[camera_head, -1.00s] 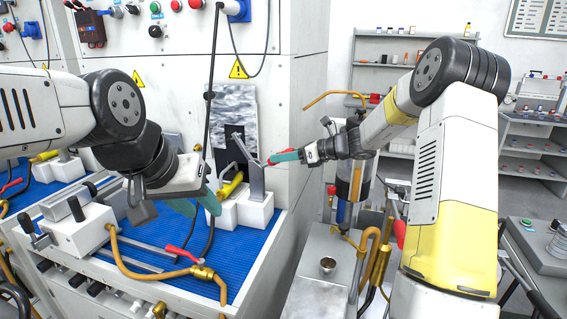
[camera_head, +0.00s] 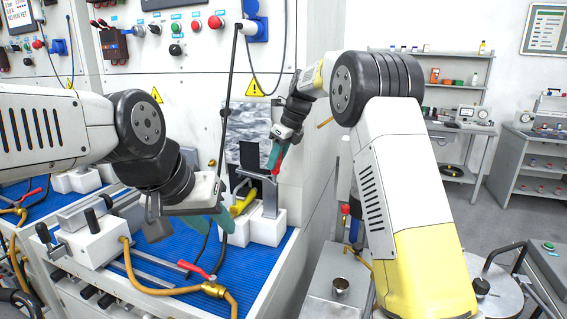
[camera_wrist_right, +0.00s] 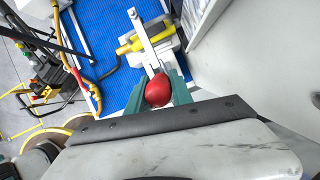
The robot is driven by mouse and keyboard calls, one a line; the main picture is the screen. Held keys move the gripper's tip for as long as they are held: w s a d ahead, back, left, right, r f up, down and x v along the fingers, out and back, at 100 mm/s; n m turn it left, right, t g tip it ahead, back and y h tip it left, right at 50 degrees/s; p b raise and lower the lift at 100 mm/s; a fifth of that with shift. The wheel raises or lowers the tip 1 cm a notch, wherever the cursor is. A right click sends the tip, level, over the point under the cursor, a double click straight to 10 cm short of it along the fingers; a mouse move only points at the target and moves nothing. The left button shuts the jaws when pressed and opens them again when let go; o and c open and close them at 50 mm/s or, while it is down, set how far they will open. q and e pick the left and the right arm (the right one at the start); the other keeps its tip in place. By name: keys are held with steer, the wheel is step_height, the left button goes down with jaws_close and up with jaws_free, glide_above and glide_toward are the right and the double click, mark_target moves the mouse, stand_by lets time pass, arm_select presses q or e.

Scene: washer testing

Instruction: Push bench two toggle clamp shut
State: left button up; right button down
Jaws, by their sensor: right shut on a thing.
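The toggle clamp (camera_head: 269,195) is a grey metal bracket and lever on white blocks, at the right end of the blue-matted bench. Its red handle tip (camera_wrist_right: 158,90) sits between the green fingers of my right gripper (camera_head: 279,158), which is shut on it. In the head view, the gripper is above the clamp and partly covers the handle. The right wrist view shows the lever running from the red tip toward a yellow cylinder (camera_wrist_right: 138,45). My left gripper (camera_head: 205,215) has green fingers apart and empty, over the mat left of the clamp.
A white valve block (camera_head: 92,243) and brass hose with red lever (camera_head: 213,289) lie on the blue mat (camera_head: 185,280). A black cable (camera_head: 228,110) hangs before the panel. The white cabinet wall stands close behind the clamp. A metal cart (camera_head: 325,305) is at right.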

steer(key=shift+w+a+r+h, duration=0.1)
steer(key=shift+w+a+h, duration=0.15)
steer(key=shift+a+h, duration=0.4)
steer(key=shift+d+g, duration=0.1)
steer(key=shift+g, duration=0.2)
steer(key=c, duration=1.1)
jaws_free()
steer(key=v, duration=0.7)
steer(key=shift+r, duration=0.1)
steer(key=shift+s+r, duration=0.1)
steer(key=shift+r, duration=0.1)
